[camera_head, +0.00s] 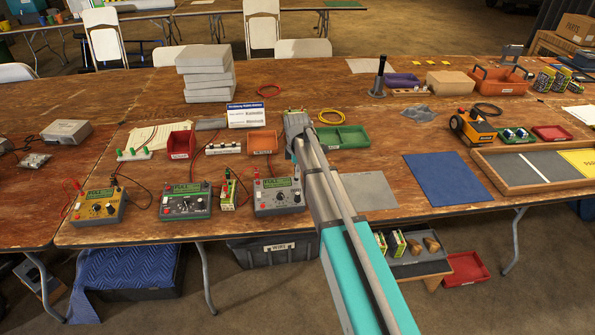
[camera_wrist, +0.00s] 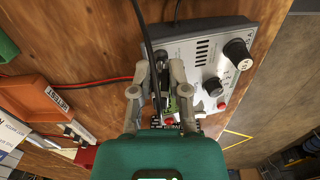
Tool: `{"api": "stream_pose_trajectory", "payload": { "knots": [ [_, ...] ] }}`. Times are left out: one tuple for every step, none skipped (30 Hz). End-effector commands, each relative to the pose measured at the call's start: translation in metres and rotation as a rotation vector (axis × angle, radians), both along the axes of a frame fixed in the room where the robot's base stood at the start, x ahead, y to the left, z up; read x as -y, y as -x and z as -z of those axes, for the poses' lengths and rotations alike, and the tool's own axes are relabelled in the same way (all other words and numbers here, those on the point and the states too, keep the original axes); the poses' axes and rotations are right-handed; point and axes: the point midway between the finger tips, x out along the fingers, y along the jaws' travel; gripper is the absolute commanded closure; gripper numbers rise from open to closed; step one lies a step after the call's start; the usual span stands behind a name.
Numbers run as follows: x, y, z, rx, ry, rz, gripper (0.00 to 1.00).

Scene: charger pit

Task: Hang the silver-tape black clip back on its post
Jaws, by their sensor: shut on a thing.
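My gripper (camera_wrist: 162,82) is shut on a black clip (camera_wrist: 157,92) in the wrist view. The clip is mostly hidden between the fingers, and its silver tape cannot be made out. A black cable (camera_wrist: 146,35) runs from it toward the top of the picture. Just beyond the fingers is the grey charger (camera_wrist: 205,48) with dark knobs and a red post (camera_wrist: 222,105). The grey charger (camera_head: 278,196) there stands near the table's front edge. Whether the clip touches a post cannot be told.
Other chargers stand left, one dark (camera_head: 185,203) and one yellow (camera_head: 97,207). A small green-and-white battery (camera_head: 229,195) stands beside the grey charger. An orange bin (camera_head: 262,142) and green tray (camera_head: 343,137) lie behind. A grey mat (camera_head: 370,190) lies to the right.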

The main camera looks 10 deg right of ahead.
Motion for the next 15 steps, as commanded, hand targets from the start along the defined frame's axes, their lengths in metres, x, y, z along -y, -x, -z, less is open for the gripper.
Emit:
{"api": "stream_pose_trajectory", "payload": {
  "knots": [
    [0.0,0.0,0.0,0.0,0.0,0.0,1.0],
    [0.0,0.0,0.0,0.0,0.0,0.0,1.0],
    [0.0,0.0,0.0,0.0,0.0,0.0,1.0],
    [0.0,0.0,0.0,0.0,0.0,0.0,1.0],
    [0.0,0.0,0.0,0.0,0.0,0.0,0.73],
    [0.0,0.0001,0.0,0.0,0.0,0.0,0.65],
    [0.0,0.0001,0.0,0.0,0.0,0.0,0.6],
    [0.0,0.0001,0.0,0.0,0.0,0.0,0.54],
    [0.0,0.0001,0.0,0.0,0.0,0.0,0.47],
    [0.0,0.0001,0.0,0.0,0.0,0.0,0.41],
    [0.0,0.0001,0.0,0.0,0.0,0.0,0.38],
    [0.0,0.0001,0.0,0.0,0.0,0.0,0.38],
    [0.0,0.0001,0.0,0.0,0.0,0.0,0.38],
    [0.0,0.0001,0.0,0.0,0.0,0.0,0.38],
    [0.0,0.0,0.0,0.0,0.0,0.0,0.38]
  ]
}}
